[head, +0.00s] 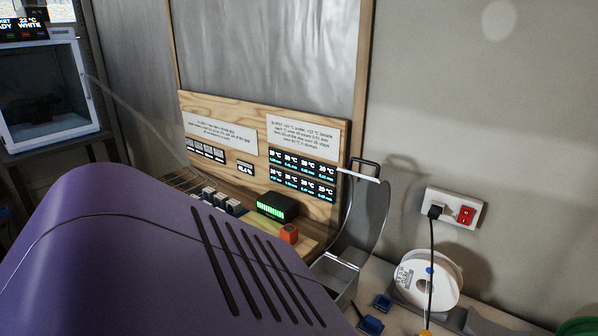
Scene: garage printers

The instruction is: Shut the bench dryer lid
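The bench dryer (339,277) looks like a grey box at the right end of the bench, low in the head view. Its clear, curved lid (372,212) stands raised, with a dark handle with a pale bar (360,171) at the top. The lid is clearly apart from the box's front rim, so the dryer is open. The near part of the dryer is partly hidden. Neither of my grippers is in view.
A white spool (405,280) and small blue parts (371,325) lie right of the dryer. A wall socket (452,209) has a black cable hanging down. A wooden panel (225,108) with displays stands behind, with an orange cube (289,233) before it. The lower left is blocked up close.

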